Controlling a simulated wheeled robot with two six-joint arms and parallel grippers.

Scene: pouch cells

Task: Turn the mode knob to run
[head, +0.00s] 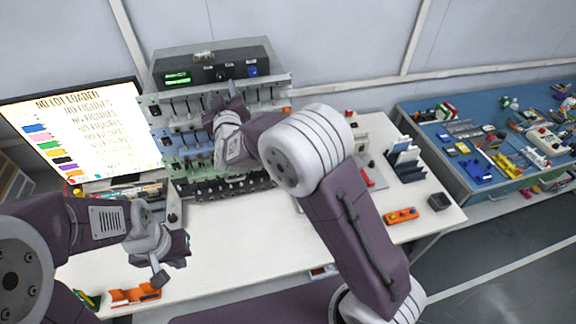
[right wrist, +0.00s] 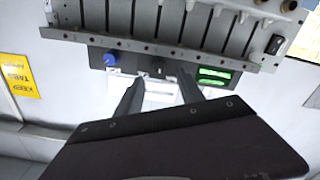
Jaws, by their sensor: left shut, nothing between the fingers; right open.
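A dark control box (head: 212,66) sits on top of the rack and carries a green-lit display (head: 177,78), a dark knob (head: 222,74) and a blue knob (head: 252,71). The labels are too small to tell which is the mode knob. In the right wrist view the box appears upside down, with the blue knob (right wrist: 110,60) left, the dark knob (right wrist: 158,68) in the middle and the display (right wrist: 214,76) right. My right gripper (right wrist: 159,79) is open, its fingers either side of the dark knob's line; contact cannot be told. My left gripper (head: 160,278) is shut and empty, low over the table.
The rack (head: 160,128) of cell channels stands below the box. A screen (head: 80,130) stands left of it. The white table (head: 235,222) is clear in front; an orange block (head: 401,215) and a dark bin (head: 439,201) lie right. A blue table (head: 470,173) holds many parts.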

